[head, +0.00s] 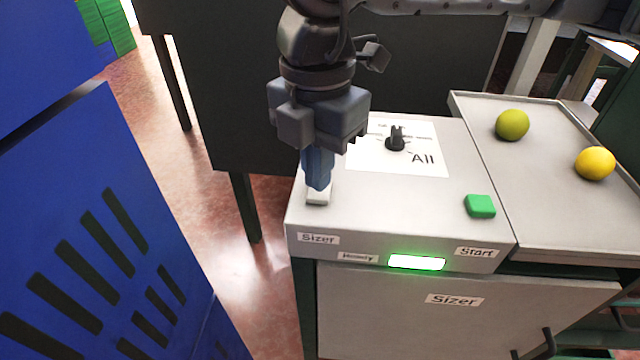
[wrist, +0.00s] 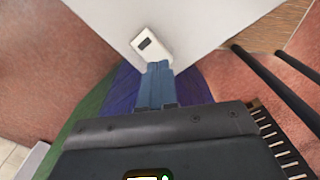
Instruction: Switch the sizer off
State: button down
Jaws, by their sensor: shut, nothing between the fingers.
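The sizer (head: 463,300) is a grey box with a flat top panel. A white rocker switch (head: 318,197) sits at the left front of its top, above a label reading "Sizer". The switch also shows in the wrist view (wrist: 151,44), with a dark mark on one end. My gripper (head: 318,186) points down with its blue fingers shut and empty. The fingertips are at the switch and cover part of it in the head view; I cannot tell whether they touch it. A lit green "Ready" lamp (head: 416,262) glows on the front.
A black knob (head: 396,140) set near "All" and a green Start button (head: 480,206) are on the same panel. A green fruit (head: 512,124) and a yellow fruit (head: 595,163) lie on the tray at right. A blue slotted crate (head: 90,230) stands at left.

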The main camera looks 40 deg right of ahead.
jog(key=shift+f+b, duration=1)
jog(key=shift+b, duration=0.1)
dwell(0.9)
jog(key=shift+r, duration=0.15)
jog(key=shift+r+p, duration=1.15)
jog(key=shift+r, duration=2.25)
jog(key=shift+r, duration=0.1)
